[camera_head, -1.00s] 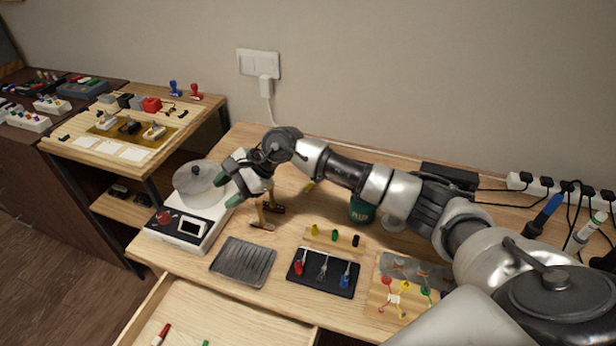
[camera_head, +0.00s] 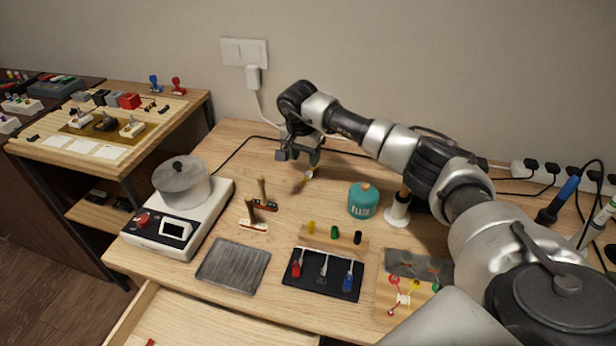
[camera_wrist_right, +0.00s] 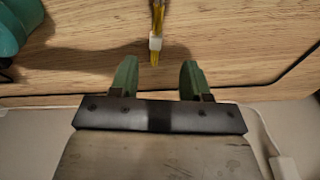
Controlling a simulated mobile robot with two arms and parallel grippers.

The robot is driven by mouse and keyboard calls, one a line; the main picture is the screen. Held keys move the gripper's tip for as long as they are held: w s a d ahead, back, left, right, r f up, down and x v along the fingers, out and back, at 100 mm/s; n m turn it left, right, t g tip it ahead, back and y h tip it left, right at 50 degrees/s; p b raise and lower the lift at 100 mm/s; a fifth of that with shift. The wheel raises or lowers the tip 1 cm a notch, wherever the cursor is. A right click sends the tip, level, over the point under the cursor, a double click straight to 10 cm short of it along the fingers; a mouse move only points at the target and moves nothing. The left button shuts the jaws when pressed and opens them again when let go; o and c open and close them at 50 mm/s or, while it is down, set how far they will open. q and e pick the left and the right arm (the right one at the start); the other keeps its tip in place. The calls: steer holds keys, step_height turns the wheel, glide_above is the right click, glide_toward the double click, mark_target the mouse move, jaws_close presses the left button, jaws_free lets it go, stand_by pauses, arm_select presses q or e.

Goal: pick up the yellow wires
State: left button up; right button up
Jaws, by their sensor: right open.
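The yellow wires (camera_head: 308,174) lie on the wooden workbench near the back, below my right gripper in the head view. In the right wrist view they are a thin bundle (camera_wrist_right: 156,45) with a white band around it, at the top middle. My right gripper (camera_head: 301,157) is over the back of the bench, close to the wires. Its two green fingers (camera_wrist_right: 158,72) are apart with nothing between them, and the bundle's end lies just beyond the gap, roughly centred. My left gripper is not in view.
A teal flux jar (camera_head: 363,200) stands right of the wires. Two upright brush-like tools (camera_head: 262,193) stand to the front left. A black cable (camera_head: 236,152) runs along the back near the wall. A white device with a pot (camera_head: 181,182) is at left.

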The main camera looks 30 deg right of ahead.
mark_target(308, 174)
steer(key=shift+s+d+f, duration=0.1)
steer(key=shift+d+f, duration=0.05)
steer(key=shift+f, duration=1.25)
steer(key=shift+s+d+f, duration=0.1)
steer(key=shift+d+f, duration=0.05)
steer(key=shift+f, duration=1.2)
jaws_close()
steer(key=shift+r, duration=0.15)
